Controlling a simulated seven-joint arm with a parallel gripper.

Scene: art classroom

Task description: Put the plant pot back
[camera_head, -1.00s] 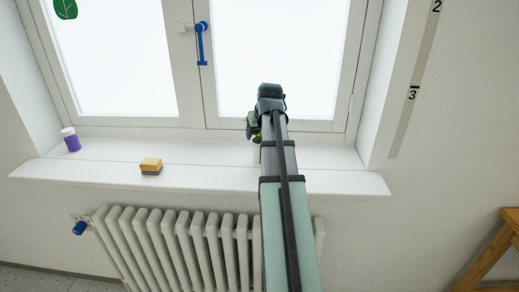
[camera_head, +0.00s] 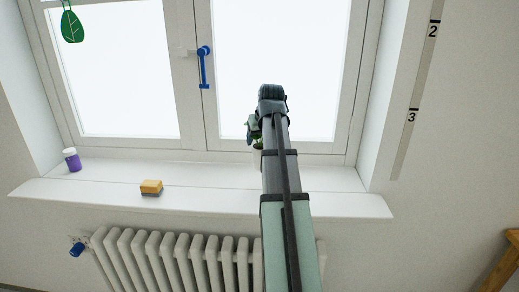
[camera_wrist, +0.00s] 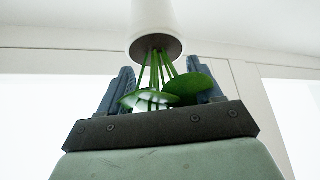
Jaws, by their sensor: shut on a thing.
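The plant pot (camera_wrist: 153,25) is a white cylinder with dark soil and green stems, at the top of the wrist view. Its round leaves (camera_wrist: 188,88) hang between the fingers of my gripper (camera_wrist: 160,72). The gripper is shut on the potted plant; the exact contact is partly hidden by leaves and fingers. In the head view, my gripper (camera_head: 251,126) is over the right part of the windowsill. A little of the white pot (camera_head: 257,165) shows left of my arm, which hides the rest. I cannot tell whether the pot touches the sill.
The white windowsill (camera_head: 215,190) holds a yellow sponge (camera_head: 151,187) and a purple jar with a white lid (camera_head: 72,160). The sill between the sponge and my arm is clear. A window with a blue handle (camera_head: 204,68) stands behind, and a radiator (camera_head: 190,262) is below.

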